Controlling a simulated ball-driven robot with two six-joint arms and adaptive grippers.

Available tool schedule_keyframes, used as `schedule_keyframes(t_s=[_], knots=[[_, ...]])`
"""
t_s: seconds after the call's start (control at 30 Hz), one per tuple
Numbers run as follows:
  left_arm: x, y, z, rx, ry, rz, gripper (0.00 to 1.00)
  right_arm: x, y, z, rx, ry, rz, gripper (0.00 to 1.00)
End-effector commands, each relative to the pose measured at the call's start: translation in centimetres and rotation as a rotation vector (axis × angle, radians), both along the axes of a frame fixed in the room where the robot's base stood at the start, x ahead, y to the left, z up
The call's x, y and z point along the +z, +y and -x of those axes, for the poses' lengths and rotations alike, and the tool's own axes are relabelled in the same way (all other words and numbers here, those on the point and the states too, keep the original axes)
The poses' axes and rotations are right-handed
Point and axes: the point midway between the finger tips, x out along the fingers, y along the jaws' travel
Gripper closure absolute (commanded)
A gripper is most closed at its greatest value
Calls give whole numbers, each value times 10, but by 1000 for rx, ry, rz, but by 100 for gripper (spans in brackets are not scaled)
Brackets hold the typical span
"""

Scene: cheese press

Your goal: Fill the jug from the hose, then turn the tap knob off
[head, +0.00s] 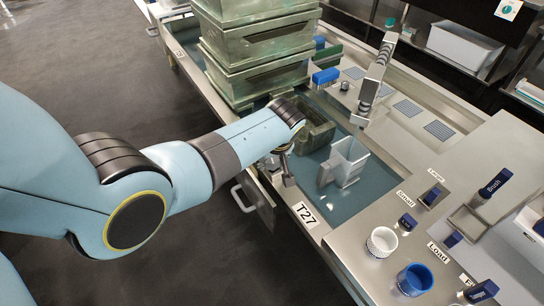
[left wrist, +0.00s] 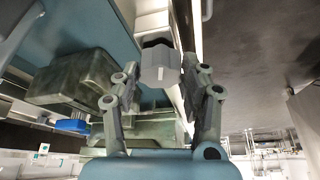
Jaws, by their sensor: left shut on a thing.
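A pale, see-through jug (head: 350,163) with its handle to the left stands upright in the blue-lined basin (head: 345,205). The grey banded hose (head: 375,80) hangs over the basin with its lower end above and behind the jug. My left gripper (head: 286,172) is at the basin's front edge, left of the jug. In the left wrist view its two fingers (left wrist: 160,72) are shut on the grey faceted tap knob (left wrist: 158,64). In the head view the knob is mostly hidden by my arm. My right gripper is out of view.
A stack of green crates (head: 265,50) stands behind my left arm, and a green mould (head: 318,136) sits in the basin. A white cup (head: 381,242), a blue cup (head: 414,280) and several blue-handled tools occupy the right counter. Dark floor lies in front.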

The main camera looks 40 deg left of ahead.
Motion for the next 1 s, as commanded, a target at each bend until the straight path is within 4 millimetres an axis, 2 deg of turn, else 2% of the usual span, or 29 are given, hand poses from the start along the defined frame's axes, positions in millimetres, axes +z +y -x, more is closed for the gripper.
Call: schedule_keyframes(t_s=[0.03,0.2,0.57,0.77,1.0], knots=[[-1,0,1,0,2,-1,54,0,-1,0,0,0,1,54],[0,0,1,-1,2,0,32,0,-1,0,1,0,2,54],[3,-2,1,-1,0,0,32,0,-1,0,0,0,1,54],[27,-9,8,-1,-1,1,32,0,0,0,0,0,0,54],[73,-24,19,0,-3,1,32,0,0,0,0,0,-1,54]])
